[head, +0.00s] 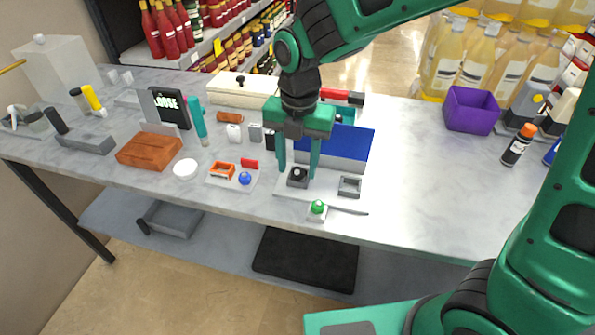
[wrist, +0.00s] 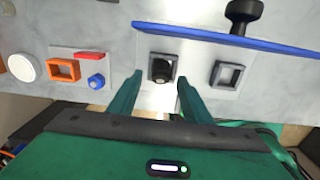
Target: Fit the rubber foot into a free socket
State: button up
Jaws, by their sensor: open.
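The black rubber foot (head: 297,173) is a small dark rounded piece sitting in or on the left grey square socket, on a pale plate. It also shows in the wrist view (wrist: 162,70), between my fingers. My gripper (head: 298,168) points down with its two fingers apart, one on each side of the foot. In the wrist view my gripper (wrist: 160,80) is open, with visible gaps between fingers and foot. An empty grey square socket (head: 349,186) lies to the right on the same plate. It shows in the wrist view too (wrist: 228,76). How deep the foot sits cannot be told.
A blue panel (head: 350,149) stands close behind the sockets. A green button (head: 318,206) and a thin dark tool (head: 350,212) lie in front. An orange square frame (head: 222,170) and a blue knob (head: 245,178) are to the left.

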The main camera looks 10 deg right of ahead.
aim_at(297, 170)
jog(key=shift+f, duration=0.5)
grip_shut()
jog(key=shift+r, duration=0.15)
jog(key=shift+r, duration=0.65)
notch_tip(297, 170, up, 3)
jog(key=shift+f, duration=0.15)
jog(key=s+a+r, duration=0.6)
jog(key=s+a, duration=0.1)
jog(key=s, duration=0.1)
jog(key=shift+s+a+r, duration=0.3)
jog(key=shift+a+r, duration=0.1)
